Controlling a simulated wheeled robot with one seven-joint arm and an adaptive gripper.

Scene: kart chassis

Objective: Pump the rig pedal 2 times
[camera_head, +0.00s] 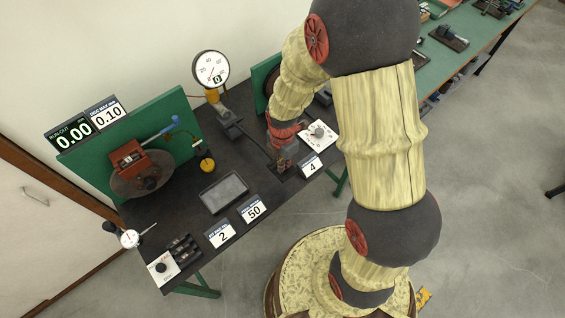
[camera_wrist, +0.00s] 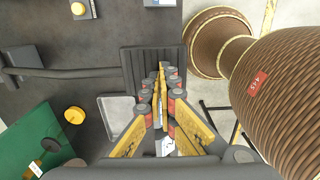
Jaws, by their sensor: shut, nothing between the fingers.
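The rig pedal shows in the wrist view as a dark ribbed pad (camera_wrist: 133,62) on a long dark lever (camera_wrist: 70,73) running off to the left. My gripper (camera_head: 281,163) is shut and empty. In the wrist view its fingertips (camera_wrist: 162,68) overlap the pad; I cannot tell whether they touch it. A round dial gauge (camera_head: 211,70) stands behind the lever, with a small counter reading 0.
A grey tray (camera_head: 225,193) and cards reading 2 (camera_head: 221,235), 50 (camera_head: 252,210) and 4 (camera_head: 312,166) lie along the table's front. A green panel (camera_head: 178,110) with a disc and red caliper (camera_head: 130,160) stands left. A white knob box (camera_head: 319,134) sits right of my gripper.

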